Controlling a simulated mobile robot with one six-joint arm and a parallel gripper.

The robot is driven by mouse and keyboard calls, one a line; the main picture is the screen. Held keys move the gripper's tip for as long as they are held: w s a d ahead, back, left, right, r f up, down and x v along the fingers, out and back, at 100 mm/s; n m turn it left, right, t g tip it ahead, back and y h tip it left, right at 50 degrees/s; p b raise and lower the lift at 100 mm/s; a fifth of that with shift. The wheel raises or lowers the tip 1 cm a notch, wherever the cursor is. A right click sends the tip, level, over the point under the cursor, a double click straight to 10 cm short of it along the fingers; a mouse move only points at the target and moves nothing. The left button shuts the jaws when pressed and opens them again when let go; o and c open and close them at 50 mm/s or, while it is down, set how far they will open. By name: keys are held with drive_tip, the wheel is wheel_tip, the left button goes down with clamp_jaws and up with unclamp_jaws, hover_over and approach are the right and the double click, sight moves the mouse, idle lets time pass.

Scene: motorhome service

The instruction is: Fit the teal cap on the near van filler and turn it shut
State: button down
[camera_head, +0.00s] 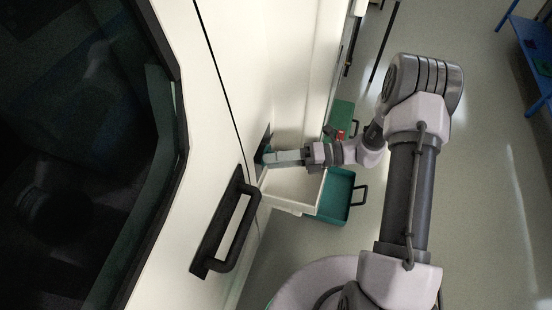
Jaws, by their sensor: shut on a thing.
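My gripper (272,157) is at the pale van wall (290,70), its fingers pointing left at the wall. It is shut on the teal cap (266,150), of which only a small part shows at the fingertips. A small dark patch (265,139) on the wall, seemingly the filler opening, sits right by the cap. The cap and fingers cover most of the filler, so I cannot tell whether the cap is seated on it or just in front of it.
A white open tray (284,206) and a teal bin (334,214) with a black handle lie below my gripper. A green box (342,112) and a small red thing (340,135) are behind. A black grab handle (240,232) juts from the van.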

drive_tip(key=shift+c, duration=2.1)
unclamp_jaws()
drive_tip(key=d+r+p, duration=0.2)
drive_tip(key=d, duration=1.5)
drive_tip(key=s+a+r+n+g+h+b, duration=0.1)
drive_tip(key=s+a+r+n+h+b, duration=0.3)
drive_tip(key=n, duration=0.3)
drive_tip(key=s+a+r+n+g+h+b, duration=0.1)
drive_tip(key=s+a+r+n+h+b, duration=0.15)
drive_tip(key=r+n+h, duration=0.35)
drive_tip(key=s+a+r+n+t+h+b, duration=0.1)
drive_tip(key=s+r+n+t+h+b, duration=0.2)
drive_tip(key=s+n+t, duration=0.5)
drive_tip(key=s+n+h, duration=0.1)
drive_tip(key=s+n, duration=0.1)
drive_tip(key=n, duration=0.4)
drive_tip(key=shift+s+a+r+n+b, duration=0.2)
drive_tip(key=shift+s+a+n+b, duration=0.2)
